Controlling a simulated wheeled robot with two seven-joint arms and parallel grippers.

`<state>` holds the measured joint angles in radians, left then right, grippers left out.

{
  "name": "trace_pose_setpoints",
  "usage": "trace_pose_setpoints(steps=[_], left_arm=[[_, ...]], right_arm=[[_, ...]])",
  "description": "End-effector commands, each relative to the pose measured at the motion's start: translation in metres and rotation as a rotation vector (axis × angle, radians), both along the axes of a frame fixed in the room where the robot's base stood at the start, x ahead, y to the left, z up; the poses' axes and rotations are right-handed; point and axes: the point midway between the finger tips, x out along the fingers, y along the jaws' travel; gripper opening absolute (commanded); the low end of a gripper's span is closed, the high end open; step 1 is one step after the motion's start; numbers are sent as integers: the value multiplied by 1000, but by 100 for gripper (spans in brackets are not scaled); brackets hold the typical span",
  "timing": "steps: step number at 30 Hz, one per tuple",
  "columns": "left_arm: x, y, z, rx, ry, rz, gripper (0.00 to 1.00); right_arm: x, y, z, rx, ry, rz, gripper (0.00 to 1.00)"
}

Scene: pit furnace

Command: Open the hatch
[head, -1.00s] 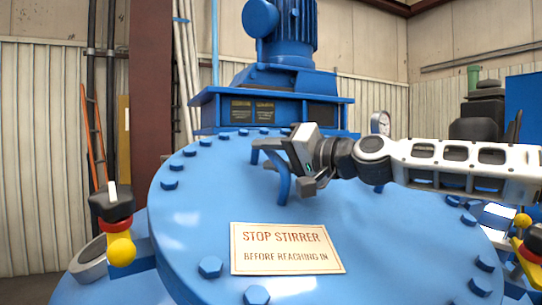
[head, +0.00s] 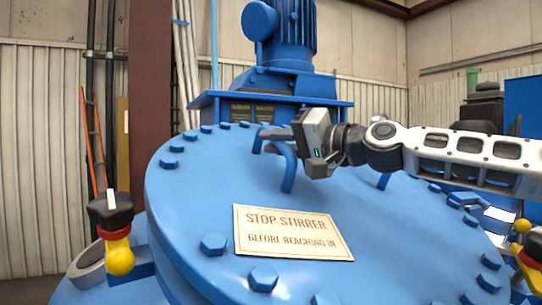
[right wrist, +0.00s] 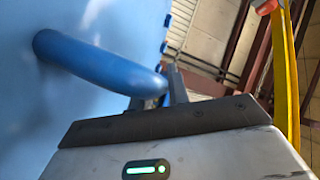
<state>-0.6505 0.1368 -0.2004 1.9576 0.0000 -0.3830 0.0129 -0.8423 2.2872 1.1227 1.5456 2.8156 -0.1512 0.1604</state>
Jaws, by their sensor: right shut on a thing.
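The hatch is a large round blue lid (head: 380,230) with bolts around its rim and a sign (head: 292,232) reading "STOP STIRRER BEFORE REACHING IN". A curved blue handle (head: 289,168) stands on its upper part, and the bar also shows in the right wrist view (right wrist: 100,68). My right gripper (head: 274,135) reaches in from the right and is shut on the handle. In the right wrist view its dark fingers (right wrist: 172,88) are at the end of the bar, which partly hides behind them. My left gripper is not in view.
A blue motor and its mount (head: 290,80) stand behind the lid. A black-topped clamp with a red collar and yellow knob (head: 118,250) is at the lid's left, and another yellow knob (head: 523,226) is at the right. A brown column (head: 158,100) rises behind.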

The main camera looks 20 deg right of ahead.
Motion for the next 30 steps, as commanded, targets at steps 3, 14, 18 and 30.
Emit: trace_pose_setpoints(steps=[3, 14, 18, 30], left_arm=[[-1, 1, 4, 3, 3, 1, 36], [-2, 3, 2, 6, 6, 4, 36], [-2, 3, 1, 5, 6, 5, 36], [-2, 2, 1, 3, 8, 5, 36]], right_arm=[[-14, -13, 47, 47, -19, 6, 0], [-52, -70, 153, 47, -14, 5, 0], [-60, -89, 178, 42, -10, 7, 0], [-72, -123, 216, 40, -5, 10, 0]])
